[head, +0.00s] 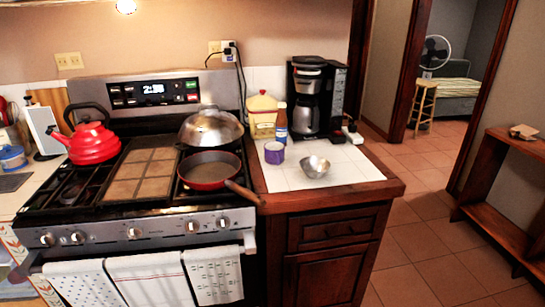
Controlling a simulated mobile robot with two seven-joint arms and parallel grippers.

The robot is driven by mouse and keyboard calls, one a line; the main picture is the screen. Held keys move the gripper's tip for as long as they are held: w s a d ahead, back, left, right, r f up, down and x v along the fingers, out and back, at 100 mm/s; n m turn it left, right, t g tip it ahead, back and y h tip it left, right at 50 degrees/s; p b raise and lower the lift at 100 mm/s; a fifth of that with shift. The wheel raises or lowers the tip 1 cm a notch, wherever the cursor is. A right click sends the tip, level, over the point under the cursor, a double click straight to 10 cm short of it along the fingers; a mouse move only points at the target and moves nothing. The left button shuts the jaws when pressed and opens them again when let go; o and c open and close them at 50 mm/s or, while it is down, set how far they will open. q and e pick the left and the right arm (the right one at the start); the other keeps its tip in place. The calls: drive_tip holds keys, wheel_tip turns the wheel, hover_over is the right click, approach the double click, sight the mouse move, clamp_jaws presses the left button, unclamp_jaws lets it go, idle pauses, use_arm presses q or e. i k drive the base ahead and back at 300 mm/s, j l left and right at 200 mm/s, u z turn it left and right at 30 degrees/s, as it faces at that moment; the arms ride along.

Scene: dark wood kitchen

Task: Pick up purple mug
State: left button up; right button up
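The purple mug (274,153) stands upright on the white tiled counter (333,176) to the right of the stove. It is between the red frying pan and a metal bowl, in front of a small bottle. Neither of my grippers shows in the head view, so I cannot see how they stand. Nothing hides the front of the mug.
A metal bowl (315,167) sits right of the mug. A bottle (281,122), a yellow canister (262,115) and a coffee maker (315,97) stand behind. The red pan (209,170) has its handle (245,192) jutting toward the counter. Floor (420,250) is clear at right.

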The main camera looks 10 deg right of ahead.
sight(275, 155)
drive_tip(key=l+u, duration=0.1)
drive_tip(key=u, duration=0.35)
drive_tip(key=l+u, duration=0.15)
drive_tip(key=u, duration=0.25)
drive_tip(key=l+u, duration=0.35)
drive_tip(key=l, duration=0.2)
drive_tip(key=l+u, duration=0.35)
drive_tip(key=l, duration=0.15)
drive_tip(key=k, duration=0.05)
